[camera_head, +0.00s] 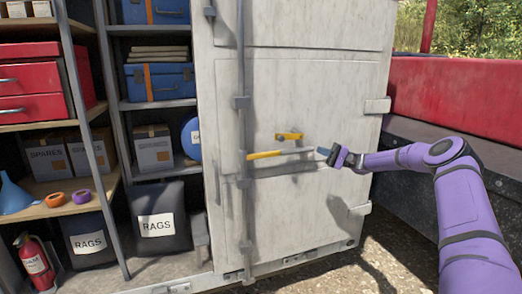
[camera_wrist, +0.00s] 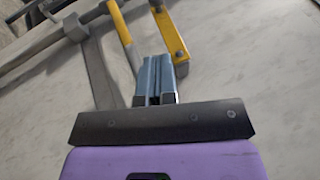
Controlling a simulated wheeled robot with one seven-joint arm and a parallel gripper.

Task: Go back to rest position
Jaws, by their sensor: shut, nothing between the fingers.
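My gripper (camera_head: 324,152) is in front of the pale grey container door (camera_head: 300,90), right of the yellow-gripped door handle (camera_head: 264,155). In the wrist view my gripper (camera_wrist: 154,66) shows its blue-grey fingers together with nothing between them. The yellow handle (camera_wrist: 122,24) lies just beyond and left of the fingertips there, and a yellow catch (camera_wrist: 170,35) lies to their right. I cannot tell whether the fingers touch either one. The catch (camera_head: 289,136) sits above the handle on the door. The door looks flat and upright beside the open shelves.
Vertical locking bar (camera_head: 242,60) runs down the door's left side. Shelves at left hold blue toolboxes (camera_head: 159,82), red drawers (camera_head: 33,80), cartons (camera_head: 153,149) and a rags bag (camera_head: 160,215). A fire extinguisher (camera_head: 35,262) stands low left. A red panel (camera_head: 460,95) bounds the right.

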